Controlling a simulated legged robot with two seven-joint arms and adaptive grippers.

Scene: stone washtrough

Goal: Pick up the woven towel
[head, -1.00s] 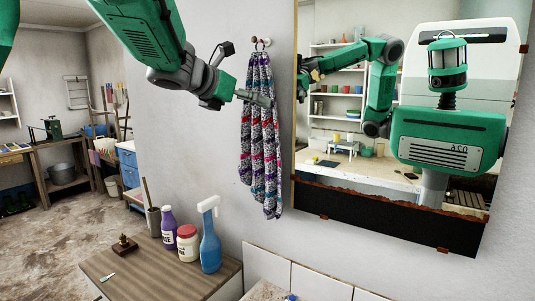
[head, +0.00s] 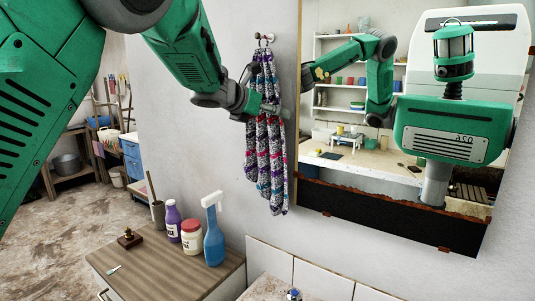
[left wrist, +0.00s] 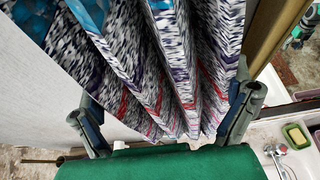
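The woven towel (head: 267,160), grey-white with purple, red and teal bands, hangs in folds from a hook (head: 264,38) on the wall, left of the mirror. My left gripper (head: 262,95) is at the towel's upper part. In the left wrist view the towel (left wrist: 165,70) fills the space between the two fingers (left wrist: 165,118), one on each side, spread apart. The fingers look open around the folds, not closed on them. The towel still hangs from its hook. My right gripper is not in view.
A mirror (head: 400,185) with a rusty lower edge is close right of the towel and reflects me. A soap dish (left wrist: 297,135) shows lower right.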

